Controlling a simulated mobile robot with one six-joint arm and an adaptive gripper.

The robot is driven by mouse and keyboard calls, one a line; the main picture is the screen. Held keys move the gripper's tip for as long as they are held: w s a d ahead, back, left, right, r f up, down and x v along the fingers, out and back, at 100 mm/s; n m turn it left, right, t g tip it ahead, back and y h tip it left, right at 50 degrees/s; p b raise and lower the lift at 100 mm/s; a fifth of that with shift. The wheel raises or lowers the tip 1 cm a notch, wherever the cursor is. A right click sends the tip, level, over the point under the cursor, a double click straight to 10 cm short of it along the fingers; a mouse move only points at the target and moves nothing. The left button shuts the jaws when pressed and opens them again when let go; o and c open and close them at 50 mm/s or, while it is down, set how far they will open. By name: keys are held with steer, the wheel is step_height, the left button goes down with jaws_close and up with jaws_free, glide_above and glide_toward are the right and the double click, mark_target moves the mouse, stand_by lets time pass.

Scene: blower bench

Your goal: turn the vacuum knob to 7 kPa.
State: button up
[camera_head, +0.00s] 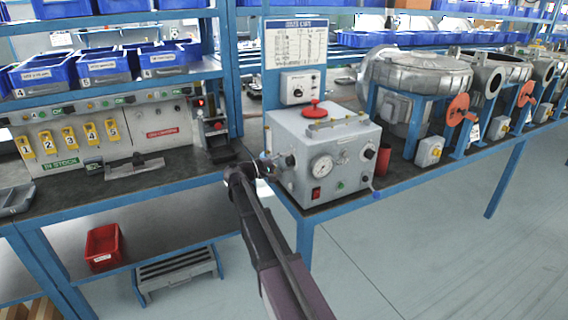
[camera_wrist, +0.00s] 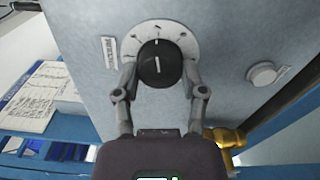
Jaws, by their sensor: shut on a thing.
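The vacuum knob (camera_wrist: 157,65) is black and round, with a short white line on its face that runs about up and down in the wrist view. A pale dial plate (camera_wrist: 160,30) with dark marks surrounds it; the marks are too small to read. My gripper (camera_wrist: 160,78) has one finger on each side of the knob and is shut on it. In the head view my gripper (camera_head: 262,168) is at the left end of the grey box (camera_head: 315,135), where the knob is hard to make out. The pressure gauge (camera_head: 321,166) is on the box's front; its reading is illegible.
In the wrist view, a round pale button (camera_wrist: 264,74) is right of the dial and a brass fitting (camera_wrist: 226,137) is near my gripper. A red mushroom-shaped part (camera_head: 314,111) tops the box. A red cylinder (camera_head: 383,160) stands to its right.

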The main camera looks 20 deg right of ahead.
steer(key=shift+d, duration=0.1)
stand_by(0.4)
steer(key=o, duration=1.2)
steer(key=shift+s+a, duration=0.2)
steer(key=shift+a, duration=5.8)
steer(key=shift+c, duration=0.2)
